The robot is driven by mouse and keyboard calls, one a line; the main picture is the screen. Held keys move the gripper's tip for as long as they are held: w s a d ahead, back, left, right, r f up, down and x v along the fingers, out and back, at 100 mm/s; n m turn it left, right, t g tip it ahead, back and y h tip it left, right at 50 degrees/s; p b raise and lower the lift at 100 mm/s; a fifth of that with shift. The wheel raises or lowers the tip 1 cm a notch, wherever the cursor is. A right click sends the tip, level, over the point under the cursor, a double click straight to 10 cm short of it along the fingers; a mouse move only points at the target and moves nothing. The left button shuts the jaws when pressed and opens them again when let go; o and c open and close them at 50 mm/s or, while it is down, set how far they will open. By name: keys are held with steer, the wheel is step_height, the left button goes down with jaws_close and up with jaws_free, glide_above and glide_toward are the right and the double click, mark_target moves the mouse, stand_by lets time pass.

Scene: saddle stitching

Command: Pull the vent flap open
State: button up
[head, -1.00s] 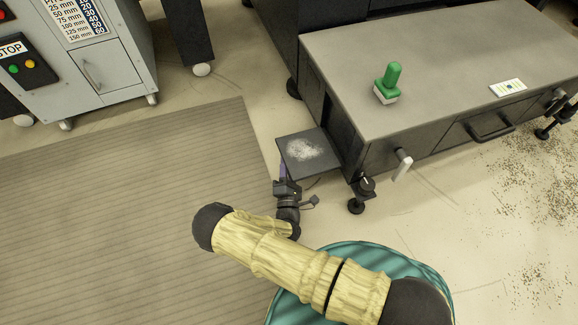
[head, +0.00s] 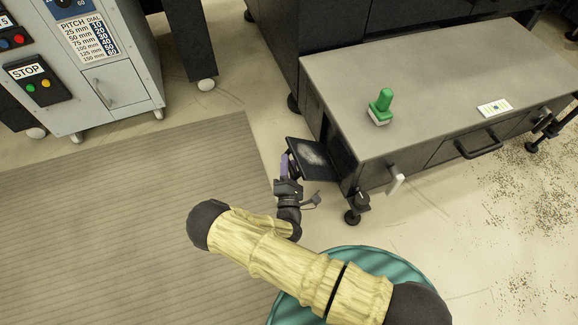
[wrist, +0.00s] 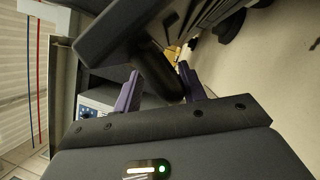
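The vent flap (head: 315,157) is a dark panel with a pale dusty patch, at the left end of the low grey machine. It stands out from the machine, tilted. My gripper (head: 284,162) is at its outer edge, one purple finger visible beside it. In the wrist view, my gripper's two purple fingers (wrist: 160,82) are apart, with a dark rounded bar (wrist: 160,70) between them. The bar joins a dark slab at the upper left, likely part of the flap. Whether the fingers press on the bar is not clear.
A green-handled tool (head: 381,106) and a small card (head: 494,108) lie on the machine top (head: 430,80). A white lever (head: 396,181) sticks out of its front. A grey control cabinet (head: 110,85) stands upper left. The ribbed mat (head: 130,200) is clear.

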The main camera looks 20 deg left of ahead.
steer(key=shift+s+a, duration=0.15)
steer(key=shift+a, duration=0.05)
